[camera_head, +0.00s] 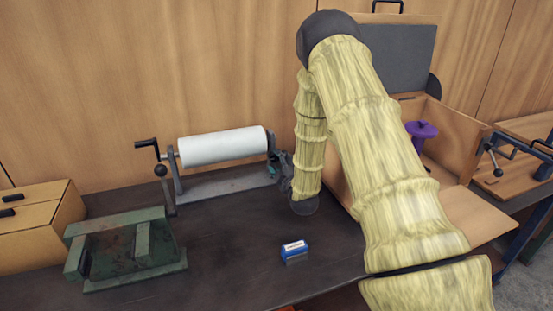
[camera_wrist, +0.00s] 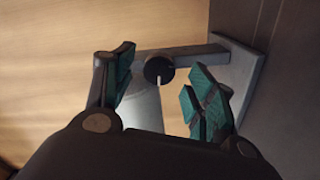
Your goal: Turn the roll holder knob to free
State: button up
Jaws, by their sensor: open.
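The roll holder (camera_head: 225,185) stands on the dark bench against the wood wall and carries a white roll (camera_head: 222,147). Its black round knob (camera_wrist: 158,70) with a white pointer line shows in the wrist view, at the end of the grey bracket (camera_wrist: 190,56). The line points down in that picture. My gripper (camera_wrist: 160,78) is open, its green-padded fingers on either side of the knob with gaps visible; I cannot tell how far its tips are from it in depth. In the head view my gripper (camera_head: 281,172) is at the roll's right end, hiding the knob.
A crank handle (camera_head: 147,144) is at the roll's left end. A green metal block (camera_head: 125,248) and wooden drawer box (camera_head: 40,225) stand left. A small blue-and-white block (camera_head: 294,250) lies in front. An open wooden case (camera_head: 455,140) with a purple object (camera_head: 421,131) stands right.

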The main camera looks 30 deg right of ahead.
jog(key=shift+x, duration=1)
jog(key=shift+c, duration=0.5)
jog(key=c, duration=0.9)
jog(key=shift+c, duration=0.2)
jog(key=shift+f+m, duration=0.1)
jog(key=shift+m, duration=0.2)
jog(key=m+b, duration=0.2)
jog(key=shift+f+m, duration=0.1)
jog(key=shift+m, duration=0.2)
jog(key=shift+a+m+b, duration=0.1)
jog(key=shift+m+b, duration=0.95)
jog(key=shift+m, duration=1.05)
